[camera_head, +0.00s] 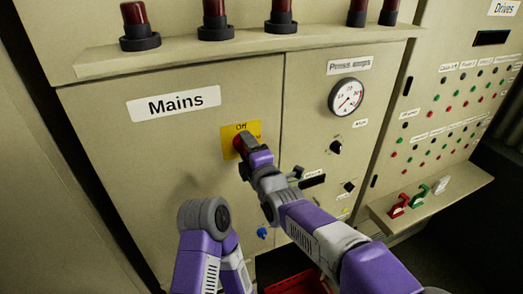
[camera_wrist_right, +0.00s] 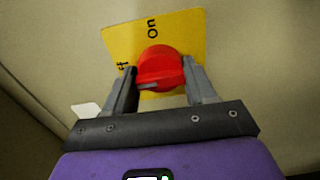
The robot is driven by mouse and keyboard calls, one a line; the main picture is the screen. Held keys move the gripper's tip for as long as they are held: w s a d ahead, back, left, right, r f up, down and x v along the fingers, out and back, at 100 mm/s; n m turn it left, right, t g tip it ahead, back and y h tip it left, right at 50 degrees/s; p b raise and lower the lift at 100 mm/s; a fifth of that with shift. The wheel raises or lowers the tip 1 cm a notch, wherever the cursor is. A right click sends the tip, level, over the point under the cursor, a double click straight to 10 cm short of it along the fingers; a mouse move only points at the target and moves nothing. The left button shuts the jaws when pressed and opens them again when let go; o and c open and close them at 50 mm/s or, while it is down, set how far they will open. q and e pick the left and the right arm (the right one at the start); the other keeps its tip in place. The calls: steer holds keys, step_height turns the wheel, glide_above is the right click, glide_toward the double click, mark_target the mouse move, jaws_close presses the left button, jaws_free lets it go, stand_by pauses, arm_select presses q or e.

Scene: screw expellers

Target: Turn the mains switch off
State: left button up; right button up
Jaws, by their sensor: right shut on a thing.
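In the right wrist view the yellow plate (camera_wrist_right: 182,28) shows "On" and part of "Off". My right gripper (camera_head: 243,148) is at the knob. In the right wrist view its fingers (camera_wrist_right: 162,80) are on both sides of the knob, shut on it. The head view shows little of the knob, and I cannot tell its exact setting. Of my left arm only links show; its gripper is out of view.
A shelf (camera_head: 240,52) with several red lamps runs above the panel. To the right are a round gauge (camera_head: 346,97), black knobs (camera_head: 336,147) and a ledge (camera_head: 432,205) with small coloured levers (camera_head: 419,196). A red crate (camera_head: 296,284) is low in front.

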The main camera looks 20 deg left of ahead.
steer(key=shift+w+d+f, duration=0.1)
steer(key=shift+f, duration=0.05)
stand_by(0.3)
steer(key=o, duration=1.5)
steer(key=b+v, duration=0.2)
steer(key=v, duration=0.5)
steer(key=shift+d, duration=0.25)
